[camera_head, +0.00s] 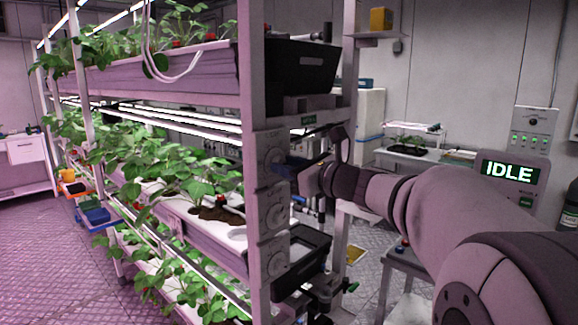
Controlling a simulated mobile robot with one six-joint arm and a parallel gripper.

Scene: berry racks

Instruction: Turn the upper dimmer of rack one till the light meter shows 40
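The rack's front post carries a column of three pale plates with round knobs. The upper dimmer (273,157) is the top one, just below a small dark label. Its exact angle is too small to read. My gripper (298,172) is at the end of my arm, which reaches in from the lower right. It is just right of the post, at about the height of the upper dimmer. Its fingertips are dark and merge with the dark parts behind, so contact and opening cannot be told. No light meter with a readable number is seen.
The rack (160,82) holds several tiers of strawberry plants under lit tubes. A display (511,172) at the right reads IDLE, below a wall panel (532,130) with green lights. The floor at left is clear.

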